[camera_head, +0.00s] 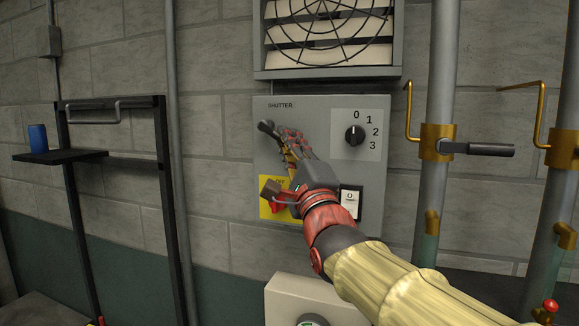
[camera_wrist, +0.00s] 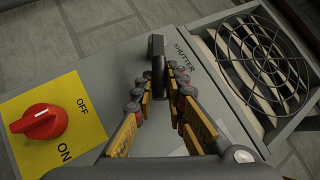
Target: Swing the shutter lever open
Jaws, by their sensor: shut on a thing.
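The shutter lever is a short dark handle (camera_head: 267,127) at the upper left of the grey panel (camera_head: 320,106) marked SHUTTER. In the wrist view the black lever (camera_wrist: 156,46) stands out from the panel beside the SHUTTER lettering. My gripper (camera_head: 287,140) reaches in from the lower right and covers part of the lever and its mount. In the wrist view the fingers of my gripper (camera_wrist: 160,80) are closed in on both sides of the lever. The lever's pivot is hidden.
The panel also carries a 0–3 dial (camera_head: 355,134), a white rocker switch (camera_head: 350,199) and a red ON/OFF knob (camera_wrist: 38,121) on yellow. A fan grille (camera_head: 328,35) is above. Pipes with a valve handle (camera_head: 484,150) stand right; a black rack (camera_head: 112,101) stands left.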

